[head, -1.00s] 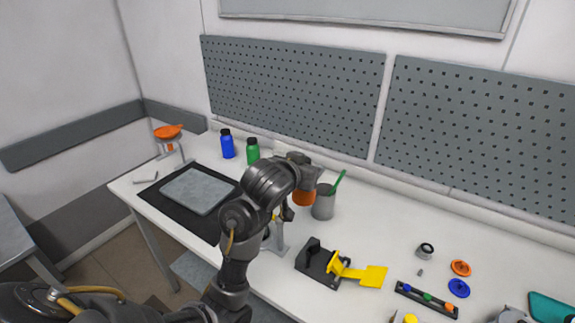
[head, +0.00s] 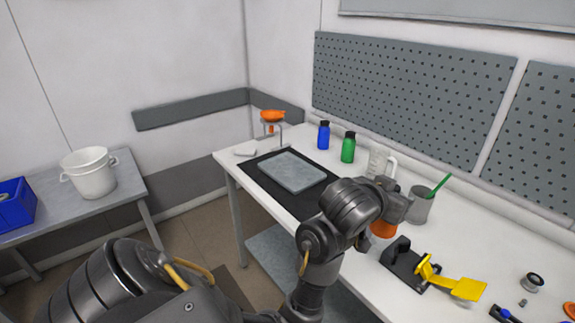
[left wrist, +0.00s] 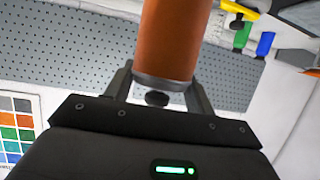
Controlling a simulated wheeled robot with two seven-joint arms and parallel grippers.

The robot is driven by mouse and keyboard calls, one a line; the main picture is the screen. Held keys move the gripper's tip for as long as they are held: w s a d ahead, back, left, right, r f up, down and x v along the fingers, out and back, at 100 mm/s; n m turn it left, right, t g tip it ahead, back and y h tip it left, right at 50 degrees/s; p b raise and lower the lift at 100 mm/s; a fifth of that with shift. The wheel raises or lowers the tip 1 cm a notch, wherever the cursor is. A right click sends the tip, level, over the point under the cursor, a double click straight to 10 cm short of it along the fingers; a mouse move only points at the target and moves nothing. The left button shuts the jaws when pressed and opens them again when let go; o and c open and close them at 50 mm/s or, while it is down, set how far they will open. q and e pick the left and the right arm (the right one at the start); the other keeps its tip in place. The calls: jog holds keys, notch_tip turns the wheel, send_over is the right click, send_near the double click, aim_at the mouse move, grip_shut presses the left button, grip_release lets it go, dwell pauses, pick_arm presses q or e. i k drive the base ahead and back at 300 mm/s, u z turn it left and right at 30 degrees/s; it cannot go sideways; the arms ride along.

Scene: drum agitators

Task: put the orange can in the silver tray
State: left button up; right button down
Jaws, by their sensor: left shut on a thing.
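The orange can (head: 384,229) is held in my left gripper (head: 394,212), above the workbench and in front of the grey cup. In the left wrist view the orange can (left wrist: 168,40) sits between the two fingers of the left gripper (left wrist: 160,84), its metal-rimmed end toward the palm. The arm hides part of the can in the head view. The silver tray (head: 293,172) lies flat and looks empty on a black mat (head: 256,173), to the left of the gripper and farther back. My right gripper is not in view.
A blue bottle (head: 324,136) and a green bottle (head: 348,148) stand behind the tray. A clear mug (head: 378,162) and the grey cup (head: 419,207) stand farther right. A black-and-yellow device (head: 405,263) is near the front. An orange-topped stand (head: 272,117) is at the far corner.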

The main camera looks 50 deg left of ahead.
aim_at(296, 170)
jog(key=k, duration=1.05)
jog(key=u, duration=0.5)
jog(key=i, duration=0.55)
jog(key=u, duration=1)
jog(key=i, duration=0.75)
jog(key=z, duration=0.6)
jog(key=i, duration=1)
jog(key=z, duration=0.85)
